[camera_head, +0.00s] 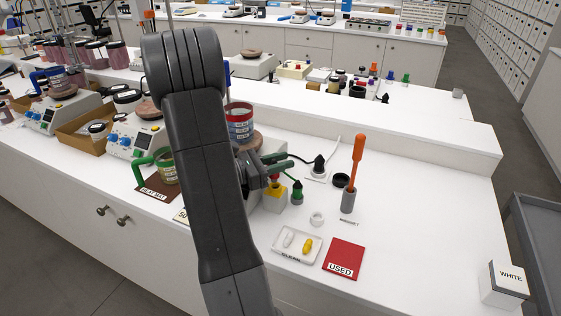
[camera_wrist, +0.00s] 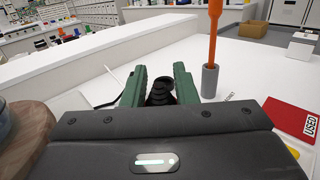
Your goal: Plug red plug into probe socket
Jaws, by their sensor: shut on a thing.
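My gripper (camera_head: 279,163), with green fingers, is low over the bench beside a yellow block (camera_head: 275,202). In the wrist view my gripper (camera_wrist: 160,78) has its fingers on either side of a black ribbed plug end (camera_wrist: 160,90), with a little dark red beside it. In the head view the red plug (camera_head: 275,178) shows as a small red patch just below the fingers, above the yellow block. I cannot tell whether it touches the block or sits in it. No probe socket can be made out for certain.
A green plug (camera_head: 297,193) stands close right of the yellow block. A black plug (camera_head: 318,166) with a white cord is behind it. A grey holder (camera_head: 348,200) with an orange-handled tool, a white tray (camera_head: 290,256) and a red USED mat (camera_head: 344,259) are further right.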

